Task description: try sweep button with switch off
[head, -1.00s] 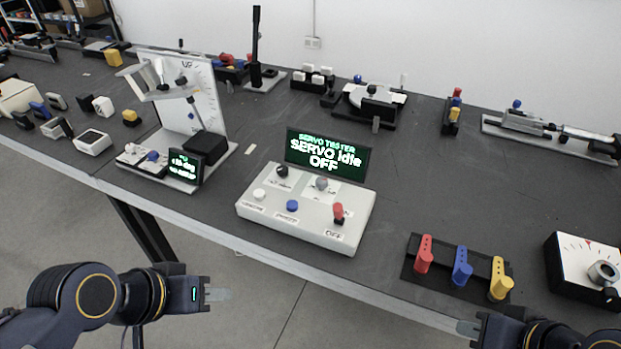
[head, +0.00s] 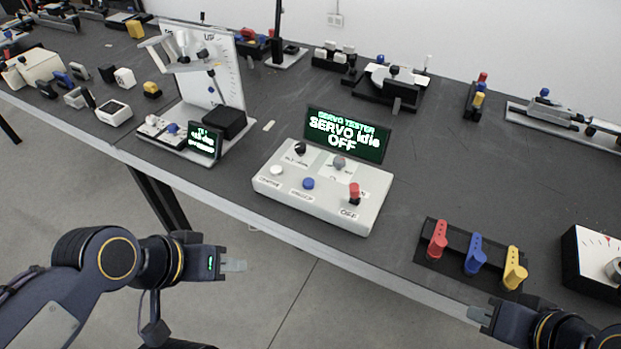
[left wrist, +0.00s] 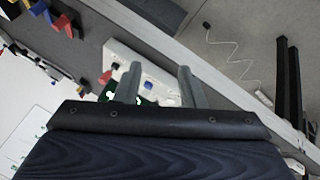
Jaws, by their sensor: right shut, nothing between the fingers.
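The servo tester (head: 318,214) is a white box on the table with a white button (head: 276,171), a blue button (head: 308,183), a black knob (head: 300,148), a grey knob (head: 339,163) and a red switch (head: 354,193) above an OFF label. Its display (head: 347,133) reads "SERVO idle OFF". My left gripper (head: 236,265) is off the table's front edge, left of and apart from the tester. In the left wrist view its fingers (left wrist: 160,75) are spread and empty, with the blue button (left wrist: 148,85) visible between them. My right gripper (head: 479,314) is shut and empty at the lower right.
A red, blue and yellow lever unit (head: 470,262) stands right of the tester. A white dial box (head: 594,258) is at the right edge. A servo rig with a small display (head: 204,141) stands left of the tester.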

